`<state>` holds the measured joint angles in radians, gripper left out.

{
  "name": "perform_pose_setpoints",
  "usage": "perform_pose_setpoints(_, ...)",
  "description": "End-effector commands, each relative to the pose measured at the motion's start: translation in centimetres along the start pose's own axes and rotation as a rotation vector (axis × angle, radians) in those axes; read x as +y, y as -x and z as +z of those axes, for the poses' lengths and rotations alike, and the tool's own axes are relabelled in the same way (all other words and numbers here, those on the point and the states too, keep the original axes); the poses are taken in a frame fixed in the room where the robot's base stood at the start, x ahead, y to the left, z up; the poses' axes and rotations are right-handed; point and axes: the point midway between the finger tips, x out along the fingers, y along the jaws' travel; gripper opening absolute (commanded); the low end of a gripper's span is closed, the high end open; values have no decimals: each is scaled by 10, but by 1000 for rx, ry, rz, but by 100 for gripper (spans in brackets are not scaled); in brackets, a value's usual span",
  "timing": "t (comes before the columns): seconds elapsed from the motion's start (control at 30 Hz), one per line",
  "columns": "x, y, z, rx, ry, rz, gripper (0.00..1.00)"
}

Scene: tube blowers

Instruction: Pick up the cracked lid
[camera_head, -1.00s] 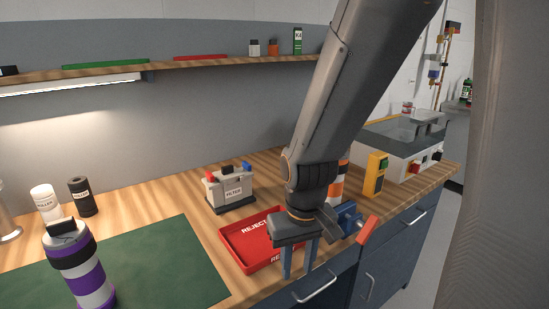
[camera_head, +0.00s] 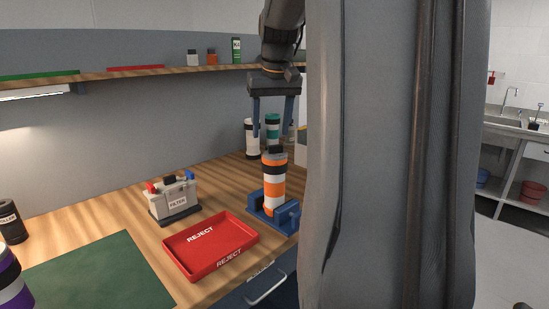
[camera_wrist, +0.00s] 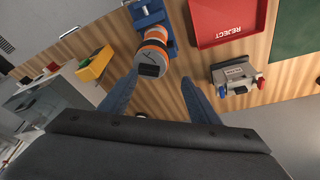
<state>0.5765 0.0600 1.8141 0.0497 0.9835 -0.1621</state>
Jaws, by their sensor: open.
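An orange-and-white banded tube (camera_head: 274,188) stands upright in a blue vise (camera_head: 287,217) near the bench's front edge. Its grey lid (camera_wrist: 152,57) carries a black block-shaped knob (camera_wrist: 149,70); the knob also shows on top in the head view (camera_head: 276,150). I cannot make out a crack. My gripper (camera_head: 271,134) is open and empty, pointing down above the tube with a gap between. In the wrist view the knob lies near the space between my fingertips (camera_wrist: 160,79), a little left of its middle.
A red REJECT tray (camera_head: 211,243) lies left of the vise. A grey FILTER box (camera_head: 175,198) stands behind the tray. White (camera_head: 251,140) and teal-banded (camera_head: 273,127) tubes stand behind the held tube. A yellow box (camera_wrist: 95,65) is off to one side. A shelf (camera_head: 130,71) runs along the wall.

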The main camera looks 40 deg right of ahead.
Motion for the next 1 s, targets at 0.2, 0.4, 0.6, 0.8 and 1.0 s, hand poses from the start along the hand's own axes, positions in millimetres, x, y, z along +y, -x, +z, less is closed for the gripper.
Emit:
perform_pose_setpoints(0.2, 20, 6, -10, 10, -24, 8, 56)
perform_pose_setpoints(0.4, 20, -14, -9, 10, -23, 8, 56)
perform_pose_setpoints(0.6, 22, -41, -7, 8, -23, 8, 56)
perform_pose_setpoints(0.8, 22, -61, -9, 12, -23, 9, 56)
perform_pose_setpoints(1.0, 22, -62, -8, 13, -23, 9, 56)
